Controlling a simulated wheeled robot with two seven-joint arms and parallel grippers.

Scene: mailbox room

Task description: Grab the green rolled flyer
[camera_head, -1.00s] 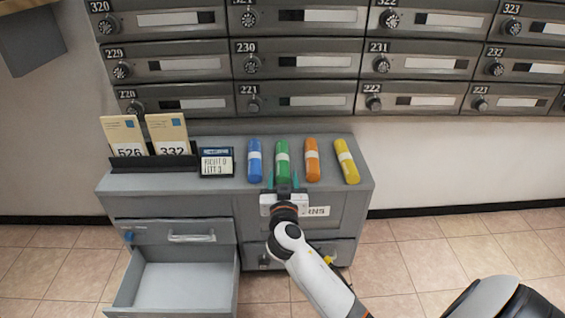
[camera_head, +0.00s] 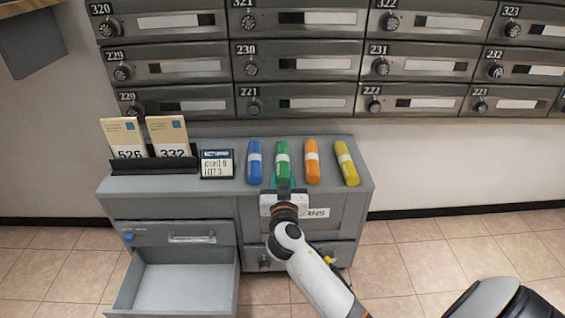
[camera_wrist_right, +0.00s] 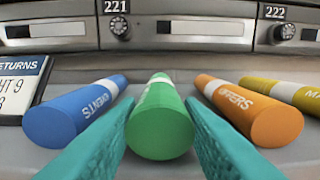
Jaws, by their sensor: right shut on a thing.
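The green rolled flyer (camera_head: 282,160) lies on the cabinet top between the blue roll (camera_head: 254,162) and the orange roll (camera_head: 312,160). It also shows in the right wrist view (camera_wrist_right: 159,122), between the teal fingers. My right gripper (camera_head: 283,183) is at the near end of the green roll, shut on it. In the right wrist view its fingers (camera_wrist_right: 160,135) stand on either side of the roll. The roll still appears to lie on the surface. My left gripper is not in view.
A yellow roll (camera_head: 347,162) lies at the right. A small sign (camera_head: 217,163) and a rack with two numbered envelopes (camera_head: 168,136) stand at the left. The cabinet (camera_head: 345,215) has an open, empty drawer (camera_head: 180,285). Mailboxes (camera_head: 300,65) line the wall behind.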

